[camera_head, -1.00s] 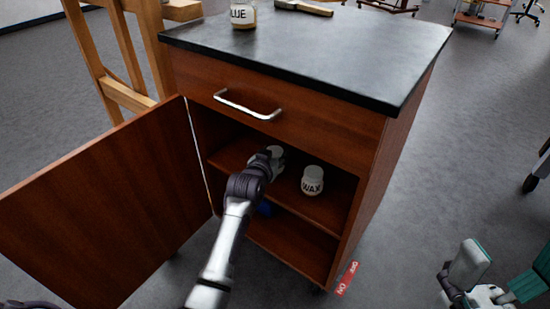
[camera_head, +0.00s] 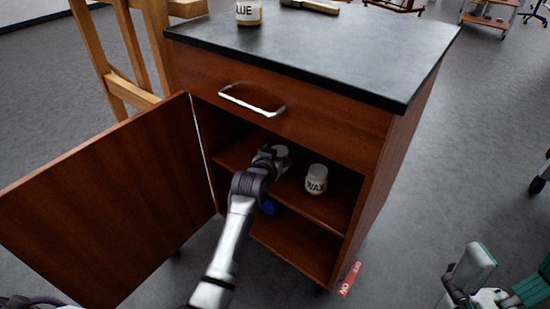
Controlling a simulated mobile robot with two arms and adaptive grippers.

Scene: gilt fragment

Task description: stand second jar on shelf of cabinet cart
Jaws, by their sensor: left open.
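The cabinet cart (camera_head: 290,130) stands in the middle with its left door (camera_head: 95,210) swung open. A white jar marked WAX (camera_head: 316,180) stands upright on its middle shelf (camera_head: 322,213). A second pale jar (camera_head: 281,151) is on the shelf to the left of it, partly hidden by my gripper. My left gripper (camera_head: 276,156) is inside the opening at that second jar, its jaws open; whether they touch it cannot be made out. Part of my right arm's end (camera_head: 474,268) shows at the lower right; its jaws are not clear.
A jar with a cut-off label ending LUE (camera_head: 248,14) and a brush (camera_head: 312,5) are on the dark cart top (camera_head: 330,50). A wooden easel (camera_head: 125,60) stands behind left. A blue thing (camera_head: 269,207) is below the shelf. A red tag (camera_head: 350,279) lies by the cart's base.

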